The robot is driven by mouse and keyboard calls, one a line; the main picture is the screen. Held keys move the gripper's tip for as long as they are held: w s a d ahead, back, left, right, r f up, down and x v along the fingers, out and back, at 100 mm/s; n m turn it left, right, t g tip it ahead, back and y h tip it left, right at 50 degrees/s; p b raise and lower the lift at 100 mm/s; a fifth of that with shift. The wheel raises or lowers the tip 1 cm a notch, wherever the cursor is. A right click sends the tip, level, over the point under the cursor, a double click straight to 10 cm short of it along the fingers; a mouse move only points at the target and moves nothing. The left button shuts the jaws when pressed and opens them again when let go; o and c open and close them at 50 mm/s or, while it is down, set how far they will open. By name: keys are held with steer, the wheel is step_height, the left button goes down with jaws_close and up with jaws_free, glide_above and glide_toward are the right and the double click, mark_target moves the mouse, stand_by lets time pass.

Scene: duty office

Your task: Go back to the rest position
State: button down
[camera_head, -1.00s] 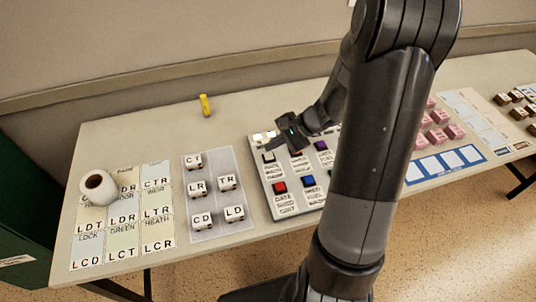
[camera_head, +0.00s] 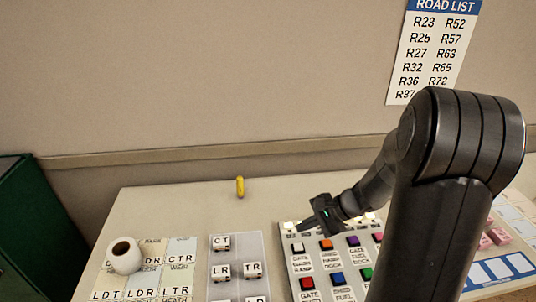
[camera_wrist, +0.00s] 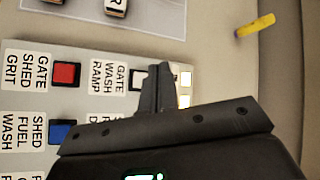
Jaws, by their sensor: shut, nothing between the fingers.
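My gripper (camera_head: 304,229) is at the far left part of the button panel (camera_head: 295,263), close over its top edge. In the wrist view my gripper's fingers (camera_wrist: 160,75) are together, with nothing between them. They cover part of a white button (camera_wrist: 139,79) beside the label for gate wash ramp. A red button (camera_wrist: 66,75) and a blue button (camera_wrist: 60,132) show to the left. Lit pale squares (camera_wrist: 185,88) show just past the fingers. I cannot tell whether the fingertips touch the panel.
A yellow cylinder (camera_head: 240,187) stands at the table's back edge. A grey mat (camera_head: 251,258) holds several lettered blocks. Pink blocks (camera_head: 497,236) lie at right. A road list (camera_head: 432,50) hangs on the wall.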

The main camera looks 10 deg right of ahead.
steer(key=s+a+r+n+t+h, duration=0.2)
steer(key=s+r+n+h, duration=0.6)
steer(key=s+r, duration=1)
steer(key=s+n, duration=0.2)
steer(key=n, duration=0.2)
steer(key=shift+a+r+n+t+h, duration=0.3)
steer(key=shift+a+r+t+h, duration=0.05)
steer(key=shift+r+t+h, duration=0.05)
